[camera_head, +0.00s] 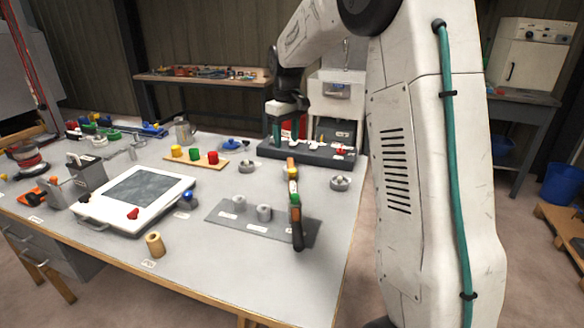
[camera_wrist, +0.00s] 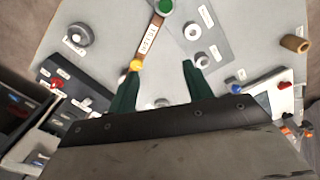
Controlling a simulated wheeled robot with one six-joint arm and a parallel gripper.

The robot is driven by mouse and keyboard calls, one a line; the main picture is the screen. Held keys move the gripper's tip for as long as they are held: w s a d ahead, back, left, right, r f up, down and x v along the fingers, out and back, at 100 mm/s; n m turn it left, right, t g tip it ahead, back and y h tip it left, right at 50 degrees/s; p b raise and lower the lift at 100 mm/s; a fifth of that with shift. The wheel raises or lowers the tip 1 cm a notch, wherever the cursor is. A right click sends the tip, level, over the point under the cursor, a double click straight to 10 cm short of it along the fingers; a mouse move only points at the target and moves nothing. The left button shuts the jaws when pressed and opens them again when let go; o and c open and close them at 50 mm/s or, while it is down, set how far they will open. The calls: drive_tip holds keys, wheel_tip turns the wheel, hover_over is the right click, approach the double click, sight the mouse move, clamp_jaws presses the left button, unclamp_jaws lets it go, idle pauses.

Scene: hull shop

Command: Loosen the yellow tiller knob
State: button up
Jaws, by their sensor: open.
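The tiller (camera_head: 292,186) is a wooden bar with a paper label, lying near the right side of the workbench. The yellow knob (camera_head: 292,171) is on its far part, and a green knob (camera_head: 296,199) is nearer its dark front end. In the wrist view the yellow knob (camera_wrist: 137,65) appears right beside the left fingertip; contact cannot be told. My gripper (camera_head: 287,136) has dark green fingers, is open with nothing between them, and is in the air at the back of the bench, beyond the knob. The wrist view shows both fingers (camera_wrist: 160,82) spread apart.
A dark rack (camera_head: 275,153) with a red item stands behind the tiller. A grey plate (camera_head: 222,212) with metal cylinders lies left of it. Round grey parts (camera_head: 340,183) flank it. A white framed panel (camera_head: 138,192), a tan cylinder (camera_head: 155,244) and a peg board (camera_head: 190,157) are farther left.

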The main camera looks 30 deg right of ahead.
approach(292, 170)
drive_tip(key=shift+s+a+f+n, duration=0.1)
drive_tip(key=shift+a+f+n, duration=0.1)
drive_tip(key=shift+n, duration=0.1)
drive_tip(key=shift+d+f, duration=0.2)
drive_tip(key=shift+f, duration=0.15)
wheel_tip(292, 170, down, 7)
drive_tip(key=shift+f, duration=0.25)
drive_tip(key=c, duration=1)
